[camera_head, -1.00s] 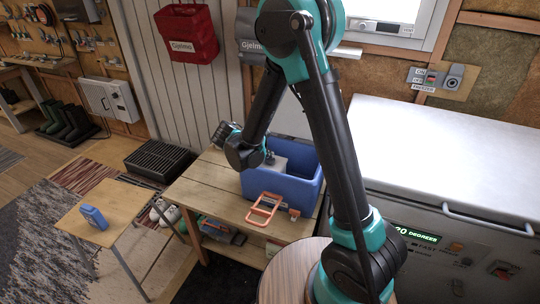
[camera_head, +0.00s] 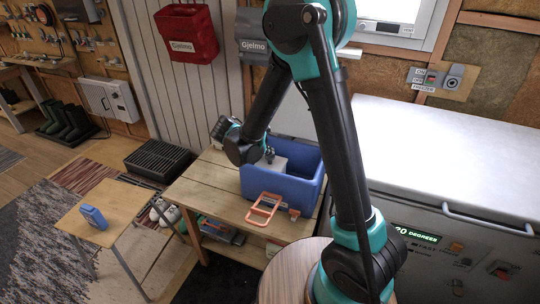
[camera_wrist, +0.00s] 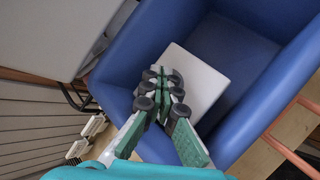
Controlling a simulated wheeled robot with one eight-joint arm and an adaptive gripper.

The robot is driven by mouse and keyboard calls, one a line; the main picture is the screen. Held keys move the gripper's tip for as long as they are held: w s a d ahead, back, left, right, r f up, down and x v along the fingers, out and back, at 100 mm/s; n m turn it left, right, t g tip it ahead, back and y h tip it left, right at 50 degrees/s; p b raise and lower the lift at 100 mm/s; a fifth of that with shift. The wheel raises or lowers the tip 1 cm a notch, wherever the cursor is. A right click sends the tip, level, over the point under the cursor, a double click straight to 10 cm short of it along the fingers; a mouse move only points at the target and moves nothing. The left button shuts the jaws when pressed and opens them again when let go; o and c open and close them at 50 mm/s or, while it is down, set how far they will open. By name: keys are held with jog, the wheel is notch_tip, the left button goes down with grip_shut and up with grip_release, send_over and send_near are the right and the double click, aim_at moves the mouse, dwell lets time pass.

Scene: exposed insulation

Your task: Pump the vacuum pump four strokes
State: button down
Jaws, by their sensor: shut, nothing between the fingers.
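A blue open bin (camera_head: 283,188) stands on the wooden bench. A pale grey-white block (camera_head: 279,165) sits inside it; its flat top (camera_wrist: 204,76) also shows in the wrist view. No part can be clearly made out as the vacuum pump or its plunger. My gripper (camera_head: 268,156) is over the bin's left part, beside the pale block. In the wrist view my gripper's fingertips (camera_wrist: 162,84) are together with nothing between them, overlapping the block's left side. Whether they touch it cannot be told. The fingers hide part of the block.
An orange frame-like handle (camera_head: 263,208) lies at the bench's front, near the bin. The wooden bench (camera_head: 207,190) is bare to the left of the bin. A white chest freezer (camera_head: 450,160) stands right. A small table (camera_head: 115,208) holds a blue item (camera_head: 94,217).

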aim_at(268, 156)
jog(key=shift+r, duration=0.85)
jog(key=shift+r, duration=2.5)
notch_tip(268, 156, up, 4)
jog(key=shift+f, duration=0.1)
jog(key=shift+f, duration=0.15)
jog(key=shift+f, duration=4.3)
jog(key=shift+f, duration=0.15)
